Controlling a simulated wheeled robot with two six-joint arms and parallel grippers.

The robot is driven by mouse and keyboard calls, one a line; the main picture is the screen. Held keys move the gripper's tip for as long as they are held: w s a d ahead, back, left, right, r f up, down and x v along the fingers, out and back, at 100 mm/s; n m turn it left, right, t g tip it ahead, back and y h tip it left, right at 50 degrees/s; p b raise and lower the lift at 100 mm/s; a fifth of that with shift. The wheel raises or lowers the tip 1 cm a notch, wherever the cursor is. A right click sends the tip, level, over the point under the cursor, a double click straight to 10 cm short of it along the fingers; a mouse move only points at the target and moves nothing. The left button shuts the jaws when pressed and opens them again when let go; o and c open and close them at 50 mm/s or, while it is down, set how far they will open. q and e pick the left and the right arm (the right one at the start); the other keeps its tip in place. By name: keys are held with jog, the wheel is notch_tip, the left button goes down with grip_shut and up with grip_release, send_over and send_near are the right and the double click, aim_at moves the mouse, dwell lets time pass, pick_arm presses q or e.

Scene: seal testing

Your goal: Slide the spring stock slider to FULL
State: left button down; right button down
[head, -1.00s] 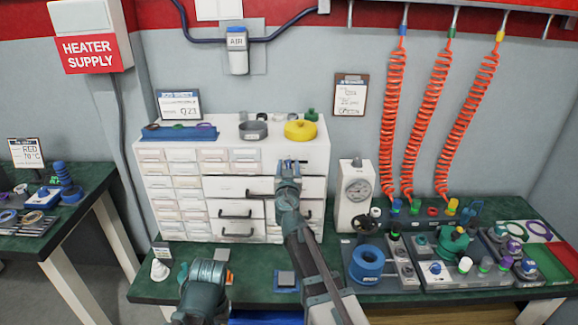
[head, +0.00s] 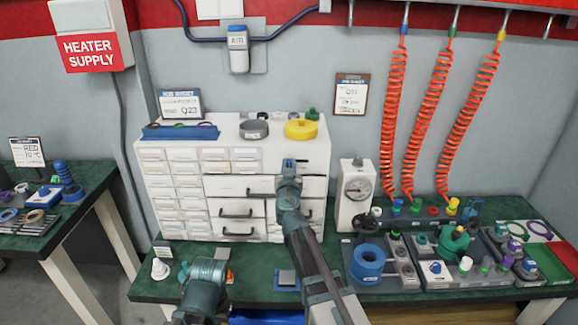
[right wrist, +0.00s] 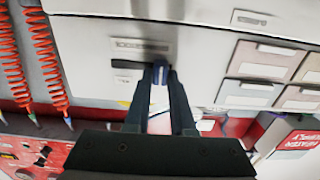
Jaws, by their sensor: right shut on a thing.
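The spring stock slider shows in the right wrist view as a small dark blue knob (right wrist: 160,68) at a short dark slot on the white front of the cabinet (head: 230,158). My right gripper (head: 288,164) reaches the upper right part of that front. Its two black fingers are shut on the knob, which sticks out between their tips. In the head view the gripper hides the knob. A small label beside the slot is too blurred to read. My left gripper (head: 204,284) is low in front of the cabinet, over the bench; its fingers cannot be made out.
A grey ring (head: 254,130), a yellow ring (head: 300,130) and a blue tray (head: 180,133) lie on top of the cabinet. A white gauge unit (head: 356,190) stands just right of it. Test fixtures fill the bench's right side. Red coiled hoses (head: 425,110) hang behind.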

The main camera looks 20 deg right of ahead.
aim_at(306, 159)
jog(key=shift+d, duration=0.1)
dwell(0.7)
